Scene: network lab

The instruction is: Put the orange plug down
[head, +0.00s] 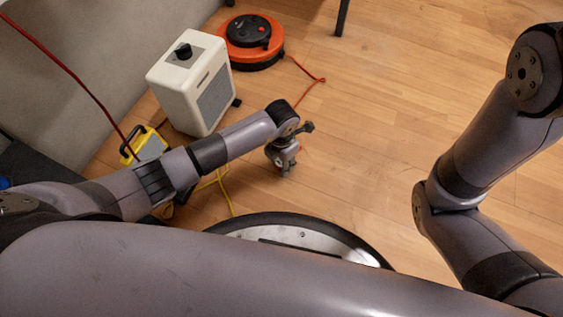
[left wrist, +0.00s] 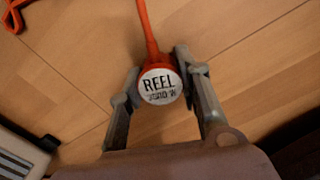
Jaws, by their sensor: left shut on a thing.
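My left gripper (left wrist: 158,84) is shut on the plug, with one finger on each side. In the head view my left gripper (head: 283,166) is low over the wood floor, right of the white heater. The gap between plug and floor is hard to judge. My right arm is at the right of the head view, but its gripper is out of view.
An orange and black cable reel (head: 251,42) lies at the back, its cord (head: 306,71) on the floor. A white heater (head: 191,82) stands left of my gripper. A yellow-framed thing (head: 146,144) is by the wall. Floor to the right is clear.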

